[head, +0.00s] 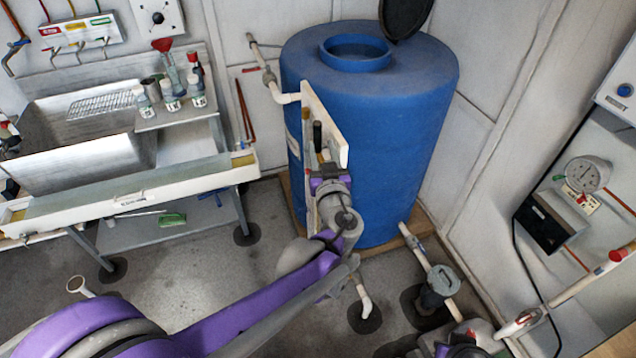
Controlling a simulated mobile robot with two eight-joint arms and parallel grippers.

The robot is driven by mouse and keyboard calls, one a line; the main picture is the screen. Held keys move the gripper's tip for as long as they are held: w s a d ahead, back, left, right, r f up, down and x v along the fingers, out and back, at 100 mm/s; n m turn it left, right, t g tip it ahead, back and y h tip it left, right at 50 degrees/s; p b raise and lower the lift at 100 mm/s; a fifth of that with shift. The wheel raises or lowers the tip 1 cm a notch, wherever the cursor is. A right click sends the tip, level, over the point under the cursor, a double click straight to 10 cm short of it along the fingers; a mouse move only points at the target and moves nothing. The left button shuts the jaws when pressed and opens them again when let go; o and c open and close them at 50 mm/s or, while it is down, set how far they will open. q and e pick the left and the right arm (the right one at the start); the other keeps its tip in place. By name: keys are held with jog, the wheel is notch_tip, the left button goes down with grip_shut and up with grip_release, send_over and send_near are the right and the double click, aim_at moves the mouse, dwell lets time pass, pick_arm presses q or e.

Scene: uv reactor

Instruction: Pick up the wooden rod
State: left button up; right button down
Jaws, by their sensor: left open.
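My left gripper (324,166) is at the white panel on the front of the blue tank, its jaws open. A thin tan piece (321,156), which may be the wooden rod, shows at the jaws just below a black handle (317,134). The gripper and wrist hide its lower part, and I cannot tell whether the jaws touch it. My left arm reaches in from the bottom left.
The blue tank (400,130) stands behind the white panel (336,140). A steel sink (75,150) with bottles is at left. A reddish-brown stick (246,112) leans on the back wall. Pipes and a grey valve (438,285) stand at right. Floor is open at lower left.

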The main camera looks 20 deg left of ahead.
aim_at(318, 139)
pick_arm(q)
jog(key=x, duration=0.5)
jog(key=shift+w+a, duration=0.15)
jog(key=shift+a, duration=0.1)
grip_shut()
dwell(1.2)
